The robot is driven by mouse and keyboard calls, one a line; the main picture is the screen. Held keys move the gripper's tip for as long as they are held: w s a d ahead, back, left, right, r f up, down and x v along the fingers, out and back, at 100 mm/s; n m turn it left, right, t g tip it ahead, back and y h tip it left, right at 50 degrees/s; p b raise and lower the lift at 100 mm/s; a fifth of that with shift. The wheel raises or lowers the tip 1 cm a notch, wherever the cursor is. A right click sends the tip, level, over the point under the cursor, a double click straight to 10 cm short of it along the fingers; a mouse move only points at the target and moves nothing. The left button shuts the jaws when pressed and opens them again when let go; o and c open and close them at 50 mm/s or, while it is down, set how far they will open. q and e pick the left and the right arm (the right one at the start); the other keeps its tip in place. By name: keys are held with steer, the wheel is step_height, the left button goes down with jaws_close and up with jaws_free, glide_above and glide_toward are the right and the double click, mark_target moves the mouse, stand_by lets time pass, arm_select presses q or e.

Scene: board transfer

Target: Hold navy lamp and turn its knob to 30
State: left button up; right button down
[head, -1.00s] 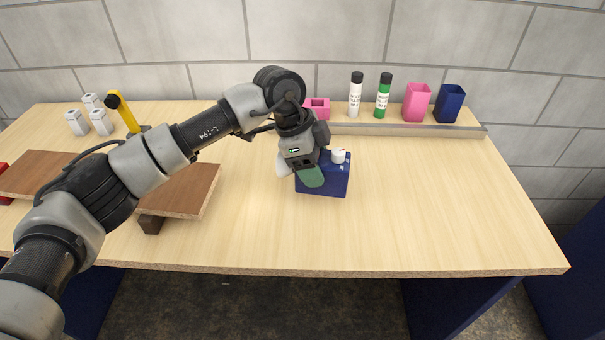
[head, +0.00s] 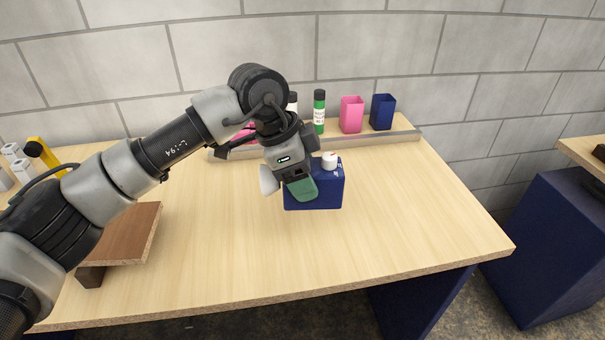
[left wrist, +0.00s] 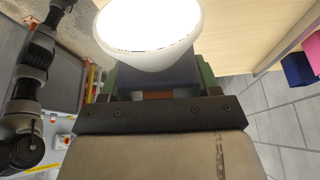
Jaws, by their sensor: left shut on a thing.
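The navy lamp (head: 326,193) is a blue block with a white knob (head: 329,160) on its top. My left gripper (head: 301,190) is shut on the block from its left side, with a green finger across its front. A pale shade (head: 268,179) shows just left of the gripper. In the left wrist view the lit white shade (left wrist: 150,28) fills the top, in front of the navy body (left wrist: 160,75) between the green fingers. The knob's setting is too small to read. My right gripper is not in view.
A brown raised board (head: 125,236) stands at left. The table right of the lamp is clear.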

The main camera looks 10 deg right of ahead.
arm_select(q)
steer(key=shift+w+a, duration=0.45)
steer(key=shift+a, duration=0.35)
steer(key=shift+w+a, duration=0.45)
steer(key=shift+a, duration=0.4)
steer(key=shift+w+a, duration=0.45)
steer(key=shift+a, duration=0.35)
steer(key=w+a, duration=0.3)
steer(key=a, duration=0.2)
steer(key=shift+a+p, duration=0.15)
steer(key=shift+p, duration=0.25)
steer(key=shift+f, duration=0.15)
steer(key=shift+f+b, duration=2.8)
steer(key=shift+f, duration=2.5)
steer(key=o, duration=1.2)
steer(key=c, duration=0.9)
